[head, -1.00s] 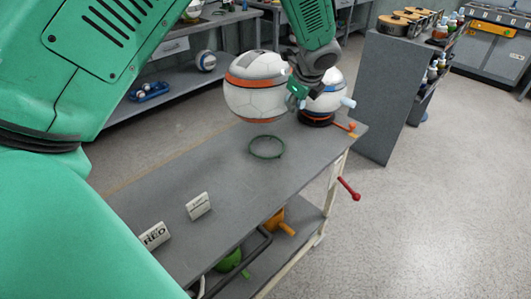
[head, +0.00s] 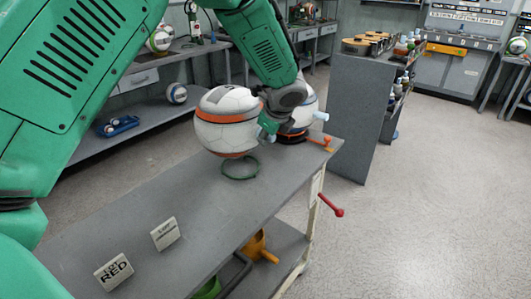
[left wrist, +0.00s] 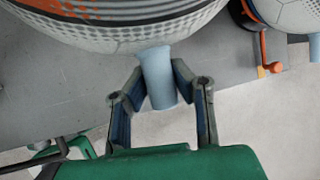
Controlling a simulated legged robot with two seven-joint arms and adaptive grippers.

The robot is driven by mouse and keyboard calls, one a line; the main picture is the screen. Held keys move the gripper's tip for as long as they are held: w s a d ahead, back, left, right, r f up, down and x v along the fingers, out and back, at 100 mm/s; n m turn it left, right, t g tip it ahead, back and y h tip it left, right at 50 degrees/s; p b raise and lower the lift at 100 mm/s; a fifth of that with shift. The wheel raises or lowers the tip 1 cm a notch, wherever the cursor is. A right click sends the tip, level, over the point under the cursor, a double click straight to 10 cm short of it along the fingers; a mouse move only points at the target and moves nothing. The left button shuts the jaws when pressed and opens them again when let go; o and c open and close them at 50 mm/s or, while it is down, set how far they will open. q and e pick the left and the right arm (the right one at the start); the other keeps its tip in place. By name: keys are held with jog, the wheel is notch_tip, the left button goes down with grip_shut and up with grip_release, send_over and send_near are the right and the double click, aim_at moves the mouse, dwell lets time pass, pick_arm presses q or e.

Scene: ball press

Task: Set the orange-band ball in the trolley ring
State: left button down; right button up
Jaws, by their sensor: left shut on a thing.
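The orange-band ball (head: 227,122), white with grey panels, hangs over the trolley top (head: 160,215). Its underside overlaps the back of the green ring (head: 240,172) in the head view; whether they touch I cannot tell. My left gripper (head: 268,130) is at the ball's right side. In the left wrist view, the fingers (left wrist: 160,98) are shut on a pale blue peg (left wrist: 157,72) sticking out of the ball (left wrist: 130,25). The ring does not show in the wrist view. My right gripper is not in view.
A second ball (head: 305,110) with a pale blue peg sits close behind my gripper at the trolley's far end. An orange handle (head: 327,142) is beside it. A red lever (head: 333,208) juts from the trolley's right side. Two label cards (head: 114,270) stand nearer.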

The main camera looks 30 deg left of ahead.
pick_arm(q)
notch_tip(320, 180, down, 4)
jog(key=shift+d+r+b, duration=0.15)
jog(key=shift+r+b, duration=0.1)
jog(key=shift+b, duration=0.1)
jog(key=shift+f, duration=0.1)
